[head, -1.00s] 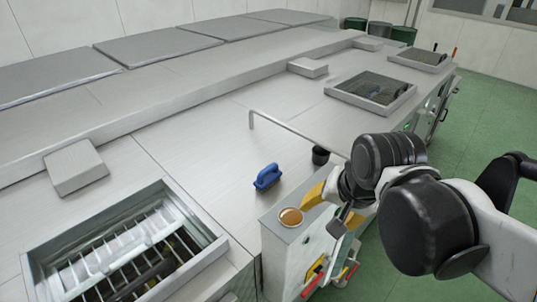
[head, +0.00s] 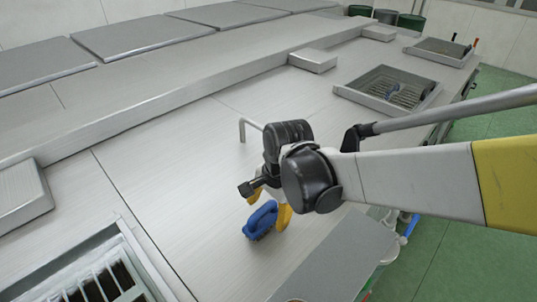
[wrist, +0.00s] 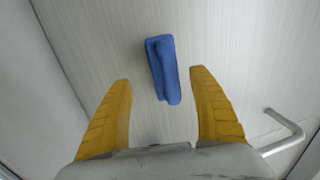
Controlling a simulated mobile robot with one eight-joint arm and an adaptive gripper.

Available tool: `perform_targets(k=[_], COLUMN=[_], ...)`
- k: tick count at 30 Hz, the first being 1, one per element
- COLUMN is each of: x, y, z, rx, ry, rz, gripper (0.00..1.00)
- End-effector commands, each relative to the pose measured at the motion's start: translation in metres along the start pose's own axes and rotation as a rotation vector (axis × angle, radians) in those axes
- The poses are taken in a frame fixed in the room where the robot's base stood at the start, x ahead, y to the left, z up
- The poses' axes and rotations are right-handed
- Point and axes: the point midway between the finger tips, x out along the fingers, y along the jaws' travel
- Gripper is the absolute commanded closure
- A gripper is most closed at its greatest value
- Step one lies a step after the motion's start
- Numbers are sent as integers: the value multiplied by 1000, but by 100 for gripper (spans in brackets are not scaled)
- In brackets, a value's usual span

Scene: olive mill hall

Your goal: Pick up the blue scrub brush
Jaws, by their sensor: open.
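The blue scrub brush (head: 261,220) lies on the pale metal top of the long machine, near its front edge. My gripper (head: 270,205), with yellow fingers, is open just above and behind the brush in the head view. In the wrist view the brush (wrist: 162,69) lies beyond the fingertips, roughly centred between their lines. My gripper (wrist: 163,78) is empty there. The brush's bristles are mostly hidden beneath its blue body.
A bent metal rail (head: 246,127) rises from the top behind my gripper and also shows in the wrist view (wrist: 289,128). An open hatch with a grate (head: 95,275) is at lower left. A grey cabinet top (head: 335,260) is at the front. The top around the brush is clear.

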Motion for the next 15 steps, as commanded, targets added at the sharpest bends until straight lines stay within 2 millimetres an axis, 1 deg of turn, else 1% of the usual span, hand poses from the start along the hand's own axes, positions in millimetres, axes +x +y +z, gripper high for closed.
perform_targets(k=[1, 3, 8, 15], x=[6, 13, 24, 56], y=[-1, -1, -3, -8], z=[0, 0, 0, 2], rx=[0, 0, -1, -1], ry=[0, 0, 0, 0], rz=[0, 0, 0, -1], gripper=[29, 29, 29, 29])
